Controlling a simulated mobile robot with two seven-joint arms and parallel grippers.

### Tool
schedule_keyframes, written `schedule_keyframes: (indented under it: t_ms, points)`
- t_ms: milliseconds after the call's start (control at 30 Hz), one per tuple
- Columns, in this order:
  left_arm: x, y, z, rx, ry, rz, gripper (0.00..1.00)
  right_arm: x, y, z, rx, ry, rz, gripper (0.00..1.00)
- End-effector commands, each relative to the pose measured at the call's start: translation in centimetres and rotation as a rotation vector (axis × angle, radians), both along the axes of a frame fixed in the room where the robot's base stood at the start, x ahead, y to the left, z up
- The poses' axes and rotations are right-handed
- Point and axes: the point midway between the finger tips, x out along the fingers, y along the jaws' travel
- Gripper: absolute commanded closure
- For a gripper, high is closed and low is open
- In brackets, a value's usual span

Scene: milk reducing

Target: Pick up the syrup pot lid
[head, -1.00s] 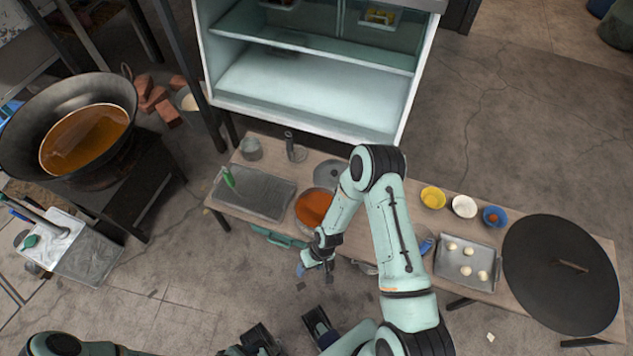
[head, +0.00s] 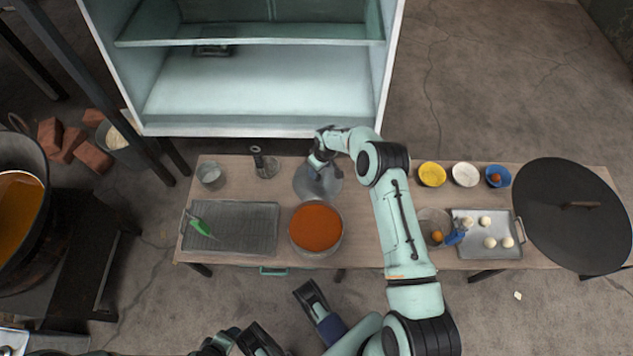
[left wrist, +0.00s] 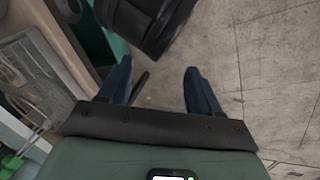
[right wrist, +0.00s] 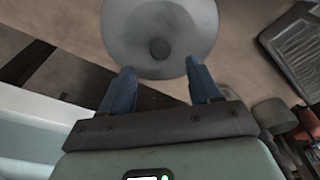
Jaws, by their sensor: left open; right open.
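The syrup pot lid (head: 330,190) is a round grey disc lying on the table behind the syrup pot. My right gripper (head: 319,170) is above it in the head view and partly covers it. In the right wrist view the lid (right wrist: 183,27) and its dark round knob (right wrist: 159,50) lie just beyond the fingertips of my open, empty right gripper (right wrist: 163,75). The syrup pot (head: 316,228) stands uncovered, full of orange syrup. My left gripper (left wrist: 160,72) is open and empty, over the floor beside the table in the left wrist view.
A rack tray (head: 235,228) with a green-handled tool is at the left of the table (head: 385,255). A metal cup (head: 209,174) is behind it. Bowls (head: 465,175), a tray of dough balls (head: 488,234) and a large dark lid (head: 570,215) are at the right. A cabinet (head: 250,85) stands behind.

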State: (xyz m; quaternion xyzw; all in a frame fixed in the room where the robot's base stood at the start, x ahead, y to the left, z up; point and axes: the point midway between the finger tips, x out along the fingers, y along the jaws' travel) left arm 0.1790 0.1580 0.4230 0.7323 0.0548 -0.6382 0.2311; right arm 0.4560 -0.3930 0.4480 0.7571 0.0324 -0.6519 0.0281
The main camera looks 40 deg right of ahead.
Motion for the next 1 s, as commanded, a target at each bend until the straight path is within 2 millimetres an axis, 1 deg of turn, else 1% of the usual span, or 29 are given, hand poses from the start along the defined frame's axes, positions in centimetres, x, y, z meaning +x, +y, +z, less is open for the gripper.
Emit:
schedule_keyframes:
  t_ms: [33,167,233,400,500,600,800,833,867,900,967,1000]
  points:
    - [0.3,0.1,-0.3,0.004,-0.006,0.003,0.37,0.1,0.0,-0.7,0.001,0.001,0.000,0.38]
    - [0.6,0.3,-0.5,0.008,-0.016,0.006,0.37,0.2,0.0,-1.3,0.000,-0.001,0.000,0.38]
    - [0.9,0.4,-0.7,0.012,-0.024,0.010,0.37,0.2,0.1,-2.1,0.001,0.001,0.000,0.38]
    - [2.1,1.1,-1.7,0.027,-0.055,0.023,0.37,0.5,0.1,-4.8,0.001,0.001,-0.001,0.38]
    - [2.8,1.4,-2.1,0.037,-0.073,0.029,0.37,0.7,0.1,-5.9,0.000,0.000,-0.001,0.38]
    - [3.1,1.6,-2.1,0.041,-0.082,0.033,0.37,0.8,0.1,-6.4,0.000,0.000,-0.001,0.38]
    - [3.2,1.6,-2.1,0.041,-0.083,0.034,0.37,0.8,0.1,-6.3,0.000,-0.001,-0.001,0.38]
    - [3.2,1.6,-2.1,0.041,-0.083,0.034,0.37,0.8,0.1,-6.3,0.000,-0.001,-0.001,0.44]
    - [3.2,1.6,-2.1,0.041,-0.083,0.034,0.37,0.8,0.1,-6.3,0.000,-0.001,-0.001,0.54]
    - [3.2,1.6,-2.1,0.041,-0.083,0.034,0.37,0.8,0.1,-6.3,0.000,-0.001,-0.001,0.67]
    - [3.1,1.6,-2.1,0.041,-0.082,0.033,0.37,0.8,0.1,-6.3,0.000,-0.001,-0.001,0.87]
    - [3.1,1.6,-2.1,0.041,-0.082,0.033,0.37,0.8,0.1,-6.3,0.000,-0.001,-0.001,1.00]
